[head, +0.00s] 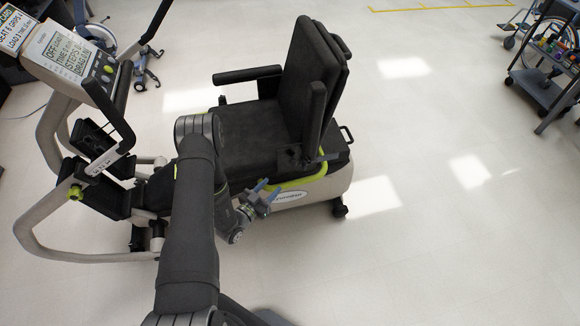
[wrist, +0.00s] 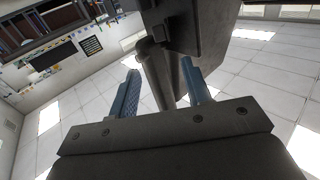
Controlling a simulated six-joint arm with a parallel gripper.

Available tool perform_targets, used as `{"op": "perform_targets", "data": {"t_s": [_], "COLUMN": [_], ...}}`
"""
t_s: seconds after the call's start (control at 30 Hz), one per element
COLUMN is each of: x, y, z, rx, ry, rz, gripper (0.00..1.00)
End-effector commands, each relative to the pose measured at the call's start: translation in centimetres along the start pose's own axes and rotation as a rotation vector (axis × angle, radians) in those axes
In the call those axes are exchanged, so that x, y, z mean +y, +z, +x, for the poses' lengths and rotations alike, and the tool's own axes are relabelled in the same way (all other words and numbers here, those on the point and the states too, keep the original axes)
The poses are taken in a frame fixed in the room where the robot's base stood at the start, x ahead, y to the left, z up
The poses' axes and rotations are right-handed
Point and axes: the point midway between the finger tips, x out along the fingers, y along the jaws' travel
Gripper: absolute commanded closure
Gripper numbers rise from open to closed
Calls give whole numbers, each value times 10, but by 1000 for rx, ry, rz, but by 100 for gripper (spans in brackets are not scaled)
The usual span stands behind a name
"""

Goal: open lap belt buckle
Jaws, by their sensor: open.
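The stepper's black seat (head: 245,135) has an upright backrest (head: 310,85) and two armrests. I cannot make out a lap belt or its buckle in either view. A small dark part (head: 290,156) sits at the seat's near side by the backrest, too dark to identify. My gripper (head: 268,190) is beside the near side of the seat base, its blue fingers apart. In the wrist view, a dark post (wrist: 152,72) appears between the two blue fingers, under a dark block (wrist: 195,25). I cannot tell whether the fingers touch the post.
A lime-green bar (head: 300,181) curves along the seat base close to my fingers. The near armrest (head: 313,110) rises above it. The console (head: 70,50) and handlebars stand at left. A cart (head: 545,90) is at far right. The floor right of the stepper is clear.

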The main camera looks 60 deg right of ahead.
Motion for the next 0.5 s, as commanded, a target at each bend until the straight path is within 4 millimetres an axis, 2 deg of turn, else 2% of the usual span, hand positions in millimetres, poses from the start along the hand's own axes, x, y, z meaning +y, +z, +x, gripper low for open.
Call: {"op": "perform_targets", "data": {"t_s": [0.03, 0.3, 0.5], "x": [2, 2, 1], "y": [-1, -1, 0], "z": [13, 72, 106], "rx": [2, 2, 1], "ry": [5, 4, 3], "rz": [1, 0, 0], "gripper": [55, 55, 55]}}
